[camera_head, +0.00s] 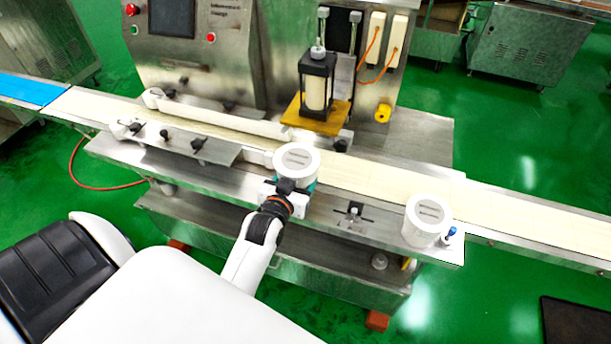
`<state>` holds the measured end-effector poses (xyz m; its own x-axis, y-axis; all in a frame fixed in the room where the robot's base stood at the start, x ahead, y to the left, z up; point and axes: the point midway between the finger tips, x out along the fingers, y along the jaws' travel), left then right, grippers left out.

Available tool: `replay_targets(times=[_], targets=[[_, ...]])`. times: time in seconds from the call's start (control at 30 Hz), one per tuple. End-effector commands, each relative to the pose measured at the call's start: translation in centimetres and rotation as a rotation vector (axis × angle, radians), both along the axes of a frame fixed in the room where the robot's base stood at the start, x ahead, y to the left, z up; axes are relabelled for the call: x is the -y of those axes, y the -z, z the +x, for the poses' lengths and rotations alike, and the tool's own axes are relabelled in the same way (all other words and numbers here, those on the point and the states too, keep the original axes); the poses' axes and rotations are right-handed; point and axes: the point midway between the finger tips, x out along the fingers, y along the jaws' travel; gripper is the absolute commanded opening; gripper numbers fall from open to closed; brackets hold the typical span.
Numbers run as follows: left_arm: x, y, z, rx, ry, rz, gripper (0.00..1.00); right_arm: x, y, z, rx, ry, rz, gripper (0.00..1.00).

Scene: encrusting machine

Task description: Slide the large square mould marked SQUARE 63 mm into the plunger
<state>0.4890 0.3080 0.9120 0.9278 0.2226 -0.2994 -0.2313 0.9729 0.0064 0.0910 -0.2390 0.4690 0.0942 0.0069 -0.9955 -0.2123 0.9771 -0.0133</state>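A similar white piece (428,218) stands farther right near the machine's right end. Both labels are too small to read, so I cannot tell which is SQUARE 63 mm. My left gripper (285,188) is right at the near side of the left piece. Its fingertips are mostly hidden, so its grip is unclear. The plunger (317,80), a black frame around a pale cylinder, stands behind the conveyor. My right gripper is out of view.
The cream conveyor belt (375,183) runs between the left piece and the plunger. A yellow plate (315,115) lies under the plunger. White guide rails (225,117) and a metal bracket (190,142) flank the belt at left. A small blue-topped knob (449,234) is beside the right piece.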

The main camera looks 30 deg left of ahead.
Motion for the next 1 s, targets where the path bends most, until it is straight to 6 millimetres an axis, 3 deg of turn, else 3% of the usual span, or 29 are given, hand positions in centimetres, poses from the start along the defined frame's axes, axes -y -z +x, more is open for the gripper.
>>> replay_targets(times=[0.4,0.7,1.0], targets=[[-0.7,0.1,2.0,0.005,-0.003,0.000,0.24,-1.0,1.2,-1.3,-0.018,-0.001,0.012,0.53],[-1.2,0.0,4.4,0.006,-0.003,0.000,0.24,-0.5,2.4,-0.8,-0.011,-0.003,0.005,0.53],[-1.7,-0.3,6.3,0.003,-0.003,0.000,0.24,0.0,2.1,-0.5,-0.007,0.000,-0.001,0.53]])
